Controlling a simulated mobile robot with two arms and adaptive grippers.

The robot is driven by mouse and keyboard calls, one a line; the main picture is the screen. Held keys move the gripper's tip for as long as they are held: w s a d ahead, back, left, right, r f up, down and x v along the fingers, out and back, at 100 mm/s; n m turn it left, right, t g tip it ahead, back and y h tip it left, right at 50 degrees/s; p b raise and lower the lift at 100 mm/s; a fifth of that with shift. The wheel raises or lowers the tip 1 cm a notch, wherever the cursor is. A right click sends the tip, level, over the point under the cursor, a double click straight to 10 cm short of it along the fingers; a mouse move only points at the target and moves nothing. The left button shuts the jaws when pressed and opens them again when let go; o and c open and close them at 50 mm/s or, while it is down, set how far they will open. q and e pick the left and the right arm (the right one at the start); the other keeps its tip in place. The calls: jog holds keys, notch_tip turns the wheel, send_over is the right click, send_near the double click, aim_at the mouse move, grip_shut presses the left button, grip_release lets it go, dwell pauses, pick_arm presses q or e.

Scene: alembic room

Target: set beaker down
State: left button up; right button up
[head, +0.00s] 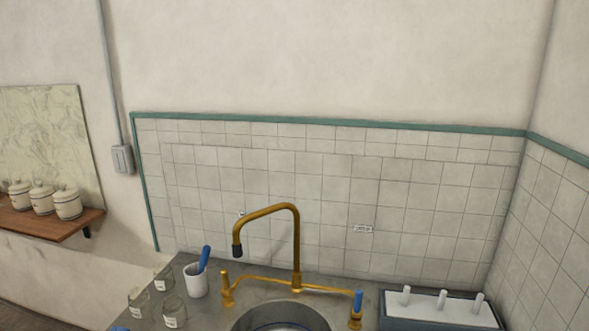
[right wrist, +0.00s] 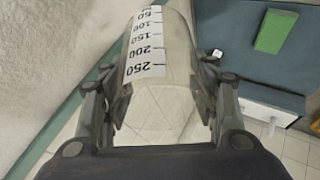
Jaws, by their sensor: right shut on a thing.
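In the right wrist view, my right gripper (right wrist: 162,98) is shut on a clear glass beaker (right wrist: 180,62). A white scale on its side reads from 50 to 250. The two fingers press it from either side. Neither gripper shows in the head view, and the held beaker cannot be made out there. Below the beaker, the wrist view shows pale floor tiles (right wrist: 70,150).
In the head view, several small labelled glass vessels (head: 174,312), a white cup (head: 196,282) with a blue handle, a brass tap (head: 297,250), a sink (head: 280,320) and a pegged tray (head: 440,309) are along the counter. The wrist view shows a green block (right wrist: 276,31) on a blue-grey surface (right wrist: 235,50).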

jog(key=shift+d, duration=0.1)
jog(key=shift+w+f, duration=0.1)
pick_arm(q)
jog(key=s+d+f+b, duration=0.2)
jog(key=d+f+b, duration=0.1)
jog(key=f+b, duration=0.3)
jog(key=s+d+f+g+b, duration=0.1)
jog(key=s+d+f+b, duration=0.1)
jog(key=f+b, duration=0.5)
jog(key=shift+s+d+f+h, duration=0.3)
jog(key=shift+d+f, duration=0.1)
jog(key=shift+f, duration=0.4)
pick_arm(e)
jog(key=w+a+f+n+t+y, duration=0.1)
jog(key=w+a+f+n+y, duration=0.1)
jog(key=a, duration=0.7)
jog(key=w+a+f+n+t+y, duration=0.2)
jog(key=w+a+f+n+y, duration=0.1)
jog(key=w+a+f+n, duration=0.2)
jog(key=w+a+f+n+t+y, duration=0.2)
jog(key=a+n, duration=0.4)
jog(key=a, duration=0.7)
notch_tip(320, 180, down, 3)
jog(key=shift+w+a+r+y, duration=0.2)
jog(key=shift+w+y, duration=0.2)
jog(key=shift+w, duration=0.4)
